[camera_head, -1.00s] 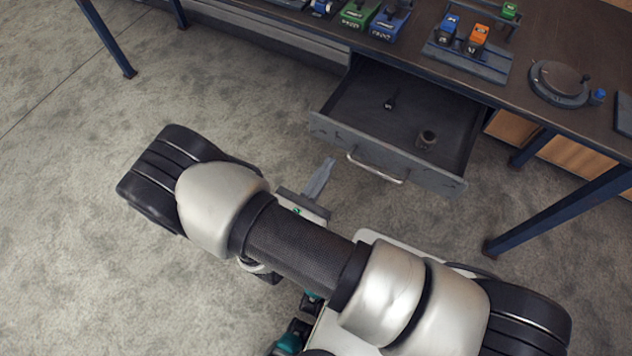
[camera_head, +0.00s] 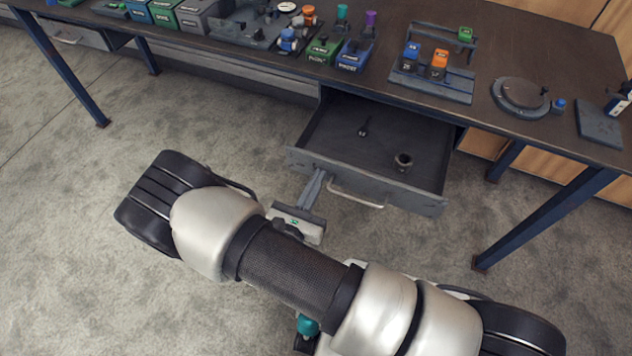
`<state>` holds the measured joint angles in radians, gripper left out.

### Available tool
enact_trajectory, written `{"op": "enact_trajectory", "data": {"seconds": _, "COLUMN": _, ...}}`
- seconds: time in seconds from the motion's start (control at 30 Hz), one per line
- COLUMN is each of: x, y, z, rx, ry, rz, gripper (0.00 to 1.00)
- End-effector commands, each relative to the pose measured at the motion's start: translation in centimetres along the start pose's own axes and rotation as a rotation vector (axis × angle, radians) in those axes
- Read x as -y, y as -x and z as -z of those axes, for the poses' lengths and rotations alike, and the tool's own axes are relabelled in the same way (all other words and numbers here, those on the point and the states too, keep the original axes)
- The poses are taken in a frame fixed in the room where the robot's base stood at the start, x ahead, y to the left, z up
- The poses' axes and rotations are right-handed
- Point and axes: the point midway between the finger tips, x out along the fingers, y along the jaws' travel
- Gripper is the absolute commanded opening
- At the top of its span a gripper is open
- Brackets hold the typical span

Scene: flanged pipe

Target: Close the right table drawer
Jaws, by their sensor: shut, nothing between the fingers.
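The right table drawer (camera_head: 418,196) is pulled out under the right part of the table (camera_head: 560,140). It is dark grey, with a pale bar handle (camera_head: 354,194) on its front. A small dark tool (camera_head: 364,127) and a small dark cup-like part (camera_head: 403,161) lie inside. My gripper (camera_head: 321,174) is shut and empty. Its tip is at the drawer front, just left of the handle; I cannot tell whether it touches. My arm covers the floor in front of the drawer.
Green and blue boxes (camera_head: 322,48), a rack with blue and orange blocks (camera_head: 434,82) and a round dark device (camera_head: 521,96) stand on the table. A blue table leg (camera_head: 545,217) stands right of the drawer. Another drawer (camera_head: 77,36) shows at far left. Floor at left is clear.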

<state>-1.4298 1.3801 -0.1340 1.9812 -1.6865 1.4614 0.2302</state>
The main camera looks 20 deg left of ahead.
Motion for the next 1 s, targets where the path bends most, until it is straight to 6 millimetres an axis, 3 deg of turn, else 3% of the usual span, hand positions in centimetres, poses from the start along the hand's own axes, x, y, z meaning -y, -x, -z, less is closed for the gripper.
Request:
{"op": "enact_trajectory", "data": {"seconds": 0.27, "x": 0.1, "y": -5.0, "z": 0.0, "rx": 0.003, "ry": -0.001, "rz": 0.004, "gripper": 0.00}}
{"op": "enact_trajectory", "data": {"seconds": 0.7, "x": 0.1, "y": -16.5, "z": 0.1, "rx": 0.003, "ry": -0.001, "rz": 0.004, "gripper": 0.00}}
{"op": "enact_trajectory", "data": {"seconds": 1.0, "x": 0.1, "y": -21.6, "z": 0.1, "rx": 0.002, "ry": -0.001, "rz": 0.002, "gripper": 0.00}}
